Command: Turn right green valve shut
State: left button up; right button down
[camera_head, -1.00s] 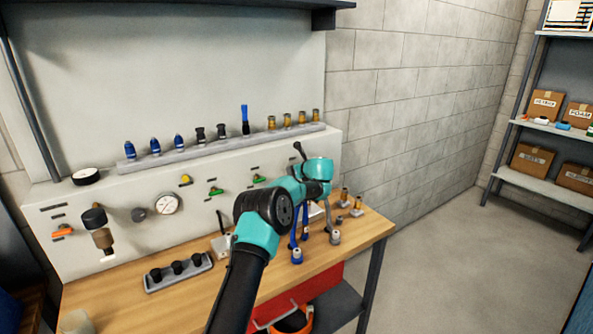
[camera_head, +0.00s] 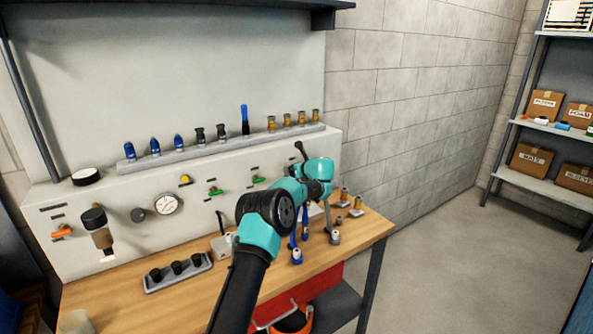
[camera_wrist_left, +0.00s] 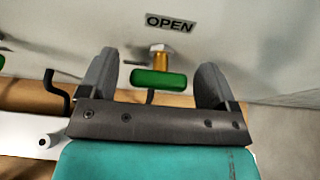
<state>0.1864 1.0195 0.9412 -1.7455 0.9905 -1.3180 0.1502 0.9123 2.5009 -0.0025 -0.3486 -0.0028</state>
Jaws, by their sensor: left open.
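In the left wrist view a green valve handle (camera_wrist_left: 159,79) on a brass stem lies crosswise under a label reading OPEN (camera_wrist_left: 172,23). My left gripper (camera_wrist_left: 158,62) is open, with one finger on each side of the handle and a gap to both. In the head view two green valve handles show on the panel, a left one (camera_head: 215,191) and a right one (camera_head: 259,180). My left arm stands just right of the right one, and its fingers are mostly hidden there. My right gripper is not in view.
A yellow knob (camera_head: 186,180), a gauge (camera_head: 166,204) and an orange valve (camera_head: 62,231) are on the panel. A grey box with a black lever (camera_head: 222,246) and a socket block (camera_head: 178,272) stand on the bench.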

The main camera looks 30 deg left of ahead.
pick_arm(q)
jog(key=v, duration=1.7)
jog(key=shift+d, duration=0.25)
jog(key=shift+s, duration=0.1)
